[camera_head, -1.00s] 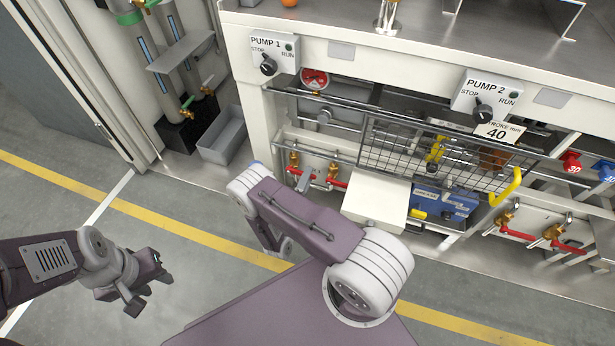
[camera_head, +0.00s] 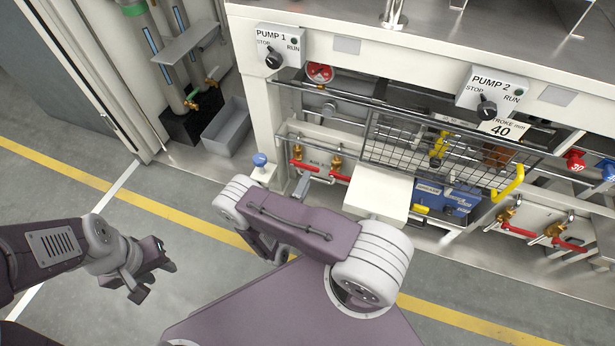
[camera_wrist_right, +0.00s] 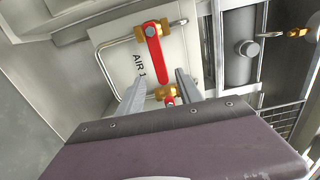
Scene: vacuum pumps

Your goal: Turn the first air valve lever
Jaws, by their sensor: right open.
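The first air valve is the left of two brass valves under PUMP 1, with a red lever (camera_head: 304,166) pointing right along the panel. In the right wrist view its red lever (camera_wrist_right: 154,48) stands beside the label AIR 1, just beyond my right fingertips. The second red lever (camera_wrist_right: 169,101) is partly hidden by my gripper body. My right gripper (camera_wrist_right: 161,76) is open and empty, pointed at the valve panel; no contact with the lever shows. In the head view a right finger (camera_head: 302,187) shows below the first lever. My left gripper (camera_head: 152,280) hangs open and empty over the floor.
A blue-topped knob (camera_head: 260,160) stands left of the valves. A metal pipe rail (camera_head: 300,127) and a wire basket (camera_head: 408,145) are close by, with a white box (camera_head: 382,195) to the right. A grey bin (camera_head: 226,128) sits on the left.

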